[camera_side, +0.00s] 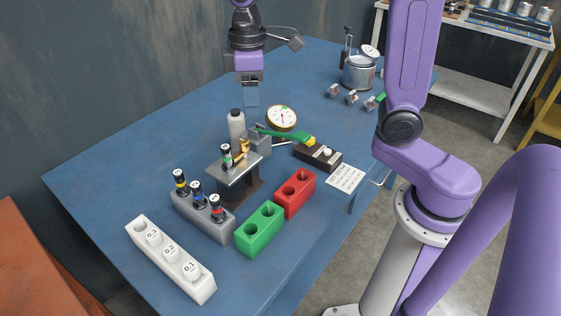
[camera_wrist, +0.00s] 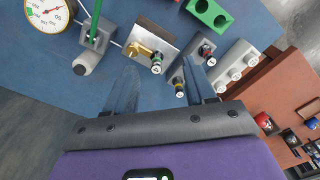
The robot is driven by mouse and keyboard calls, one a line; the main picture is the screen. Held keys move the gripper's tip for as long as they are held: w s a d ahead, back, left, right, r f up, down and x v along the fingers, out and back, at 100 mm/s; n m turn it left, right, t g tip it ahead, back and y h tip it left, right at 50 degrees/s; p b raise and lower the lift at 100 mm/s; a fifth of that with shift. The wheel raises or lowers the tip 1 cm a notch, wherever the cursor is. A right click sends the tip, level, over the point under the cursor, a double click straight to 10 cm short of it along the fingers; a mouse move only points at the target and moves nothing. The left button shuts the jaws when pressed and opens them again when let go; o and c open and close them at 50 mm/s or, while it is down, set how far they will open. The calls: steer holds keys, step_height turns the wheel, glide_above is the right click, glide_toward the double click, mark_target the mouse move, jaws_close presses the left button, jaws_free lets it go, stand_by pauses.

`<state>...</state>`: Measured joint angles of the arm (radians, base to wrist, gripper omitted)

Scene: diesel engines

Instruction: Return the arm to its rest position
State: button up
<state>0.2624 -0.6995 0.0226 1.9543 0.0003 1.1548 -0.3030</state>
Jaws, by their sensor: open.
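My gripper (camera_side: 250,98) hangs above the blue table (camera_side: 110,165), over and behind the white bottle (camera_side: 237,128). In the wrist view its two fingers stand apart with nothing between them, so my gripper (camera_wrist: 160,72) is open and empty. Below and ahead of it are a metal test stand with a brass fitting (camera_wrist: 142,50) and a small black vial with a green band (camera_wrist: 156,66). The side view shows this vial (camera_side: 226,156) upright on the stand. The gripper appears clear of all objects.
A grey rack (camera_side: 212,225) holds three banded vials. A white block (camera_side: 160,262) holds numbered pieces. Green (camera_side: 260,235) and red (camera_side: 295,195) blocks have holes. A dial gauge (camera_side: 282,118) and green-handled lever (camera_side: 285,134) stand near the bottle. The table's left part is clear.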

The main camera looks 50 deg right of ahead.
steer(key=s+d+f+n, duration=0.1)
steer(key=s+f+n, duration=0.1)
steer(key=s, duration=0.9)
steer(key=s+d+f+n, duration=0.2)
steer(key=s+f, duration=0.2)
steer(key=s, duration=0.8)
steer(key=shift+d, duration=0.3)
